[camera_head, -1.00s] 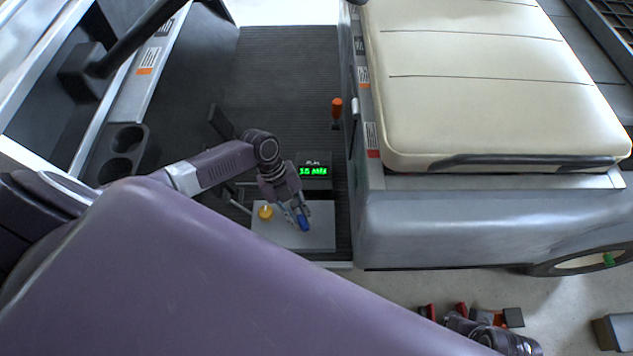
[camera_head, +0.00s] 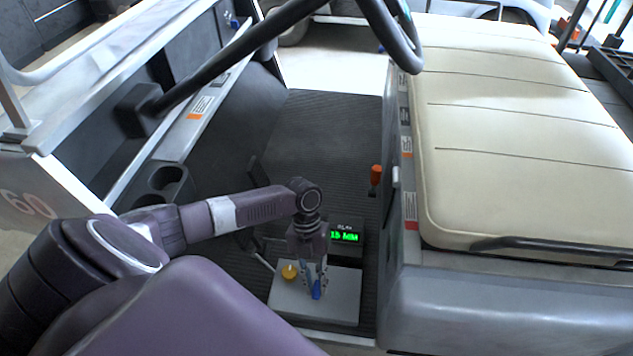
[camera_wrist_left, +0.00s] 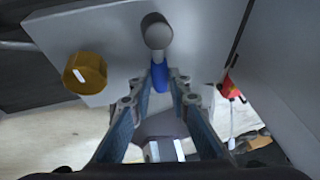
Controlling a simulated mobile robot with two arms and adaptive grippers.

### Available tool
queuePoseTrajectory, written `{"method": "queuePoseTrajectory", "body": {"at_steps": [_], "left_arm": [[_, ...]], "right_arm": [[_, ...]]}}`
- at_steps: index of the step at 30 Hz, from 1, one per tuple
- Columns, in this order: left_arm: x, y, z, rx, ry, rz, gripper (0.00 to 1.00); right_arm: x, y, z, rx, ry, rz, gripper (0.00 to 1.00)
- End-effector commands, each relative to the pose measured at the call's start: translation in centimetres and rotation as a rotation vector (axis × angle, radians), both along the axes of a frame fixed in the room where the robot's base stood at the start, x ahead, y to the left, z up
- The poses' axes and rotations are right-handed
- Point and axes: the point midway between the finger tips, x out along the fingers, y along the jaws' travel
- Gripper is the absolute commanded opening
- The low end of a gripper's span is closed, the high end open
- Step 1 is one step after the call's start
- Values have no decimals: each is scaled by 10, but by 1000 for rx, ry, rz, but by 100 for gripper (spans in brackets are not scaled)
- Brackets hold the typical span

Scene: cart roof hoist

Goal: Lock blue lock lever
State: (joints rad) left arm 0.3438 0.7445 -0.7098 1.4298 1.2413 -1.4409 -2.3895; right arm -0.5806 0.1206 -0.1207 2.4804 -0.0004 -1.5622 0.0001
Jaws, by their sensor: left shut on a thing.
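The blue lock lever (camera_head: 316,290) stands on a light grey panel (camera_head: 345,308) on the cart floor. My left gripper (camera_head: 313,285) is at the lever with its fingers shut on it. In the left wrist view the blue lever (camera_wrist_left: 161,79) lies between the fingertips of the left gripper (camera_wrist_left: 163,84), below a grey round pivot (camera_wrist_left: 157,33). The lever's free end is partly hidden by the fingers. My right gripper is not in view.
A yellow knob (camera_head: 289,272) sits on the panel left of the lever. A display with green digits (camera_head: 344,237) stands behind it. The steering wheel (camera_head: 390,30) is above.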

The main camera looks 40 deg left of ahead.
Motion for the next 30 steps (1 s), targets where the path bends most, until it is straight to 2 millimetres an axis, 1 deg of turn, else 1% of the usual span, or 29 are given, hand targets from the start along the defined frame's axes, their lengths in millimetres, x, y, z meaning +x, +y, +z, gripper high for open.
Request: {"method": "queuePoseTrajectory", "body": {"at_steps": [7,8,12,20,23,26,30], "left_arm": [[-2,0,0,1,4,-7,0],[-2,0,0,1,4,-7,20],[-2,0,0,1,4,-5,34],[-1,1,0,2,2,-2,34],[2,3,6,2,-1,-1,34],[6,8,18,3,-3,0,34],[14,18,45,4,-3,-2,34]], "right_arm": [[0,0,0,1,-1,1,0],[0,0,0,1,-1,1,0],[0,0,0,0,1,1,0],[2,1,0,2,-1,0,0],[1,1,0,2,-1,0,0],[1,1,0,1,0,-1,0],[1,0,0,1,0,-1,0]]}}
